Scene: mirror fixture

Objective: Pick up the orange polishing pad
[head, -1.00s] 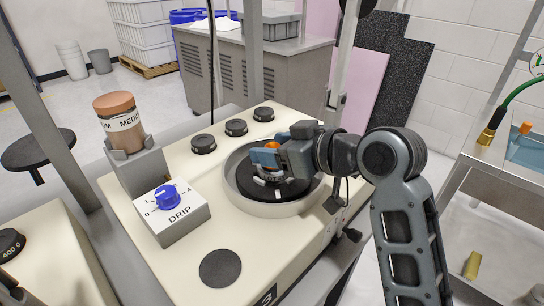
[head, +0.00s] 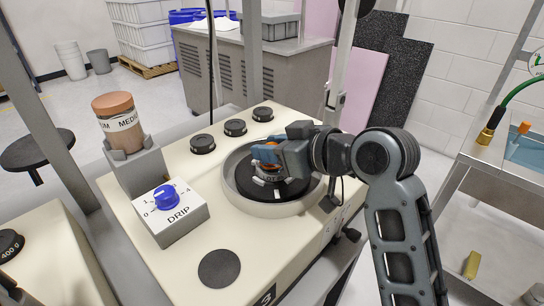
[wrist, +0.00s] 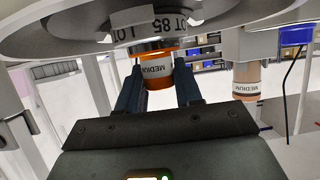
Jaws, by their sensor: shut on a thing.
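The orange polishing pad (head: 271,141) shows as a small orange patch at my fingers, over the black disc in the round bowl. In the wrist view, which shows the scene upside down, the orange piece (wrist: 157,82) has a light band marked MEDIUM and sits between the two fingers. My gripper (head: 268,153) comes in from the right and is shut on it; its blue fingers hide most of the pad in the head view. A grey lettered part (wrist: 150,26) adjoins the pad. I cannot tell whether the pad still touches it.
The grey bowl (head: 304,205) surrounds the black disc on a cream machine top. Several black knobs (head: 235,127) line its back. A drip box (head: 180,223) with a blue dial and a brown MEDIUM jar (head: 115,105) stand to the left. A grey post rises behind the bowl.

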